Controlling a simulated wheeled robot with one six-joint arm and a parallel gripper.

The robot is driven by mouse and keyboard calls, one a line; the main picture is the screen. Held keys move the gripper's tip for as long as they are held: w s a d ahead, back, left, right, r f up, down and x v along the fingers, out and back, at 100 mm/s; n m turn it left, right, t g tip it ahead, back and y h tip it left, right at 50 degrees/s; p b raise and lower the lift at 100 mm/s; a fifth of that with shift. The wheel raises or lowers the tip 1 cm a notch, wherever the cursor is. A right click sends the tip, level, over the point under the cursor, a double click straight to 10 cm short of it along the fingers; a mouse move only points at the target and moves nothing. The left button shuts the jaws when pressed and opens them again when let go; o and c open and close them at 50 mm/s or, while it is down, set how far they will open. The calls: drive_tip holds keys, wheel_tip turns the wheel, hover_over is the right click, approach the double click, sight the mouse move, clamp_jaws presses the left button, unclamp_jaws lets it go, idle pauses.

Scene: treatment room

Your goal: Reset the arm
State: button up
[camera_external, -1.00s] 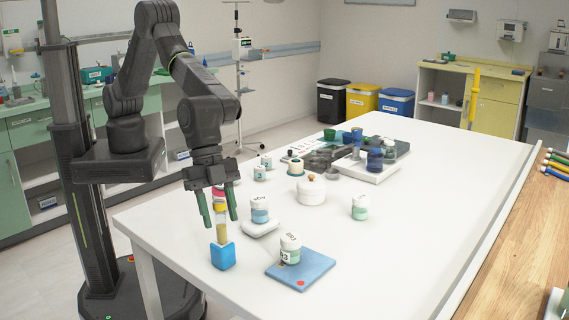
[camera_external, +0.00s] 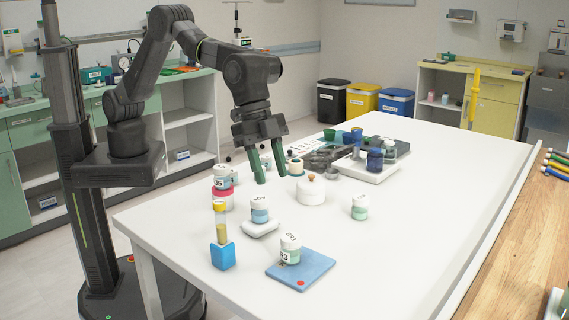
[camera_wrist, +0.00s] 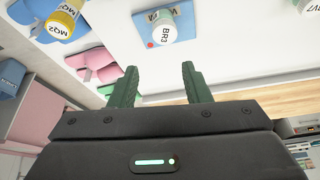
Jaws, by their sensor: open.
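My gripper (camera_external: 268,162) is open and empty, with its green fingers pointing down above the white table (camera_external: 400,215). In the external view it hangs behind the white-capped jar on the small white pad and left of the round white pot (camera_external: 311,190). In the wrist view my two fingers (camera_wrist: 158,88) stand apart with nothing between them. A jar marked BR3 (camera_wrist: 158,28) on a blue pad shows beyond them in that view.
A yellow-topped tube (camera_external: 220,222) stands in a blue holder (camera_external: 223,257) near the table's left edge. A white-capped jar (camera_external: 260,209) and a jar on a blue pad (camera_external: 300,277) stand nearby. The table's right side is clear.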

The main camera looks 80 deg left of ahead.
drive_tip(key=w+a+f+n+t, duration=0.1)
drive_tip(key=w+a+n, duration=0.1)
drive_tip(key=w+a, duration=0.6)
drive_tip(key=w+a+f+n, duration=0.15)
drive_tip(key=w+a, duration=0.35)
drive_tip(key=w, duration=0.7)
drive_tip(key=w+a+f+n+y, duration=0.2)
drive_tip(key=w+a+f+n, duration=0.1)
drive_tip(key=w+a, duration=0.95)
drive_tip(key=shift+m, duration=0.25)
drive_tip(key=shift+s+a+f+p, duration=0.15)
drive_tip(key=shift+s+a+f, duration=0.2)
drive_tip(key=shift+f, duration=0.45)
drive_tip(key=shift+s+a+f+p, duration=0.15)
drive_tip(key=shift+a+f, duration=0.25)
drive_tip(key=shift+f, duration=0.45)
drive_tip(key=shift+s+a+f+p, duration=0.2)
drive_tip(key=shift+a+f, duration=0.2)
drive_tip(key=shift+f, duration=0.4)
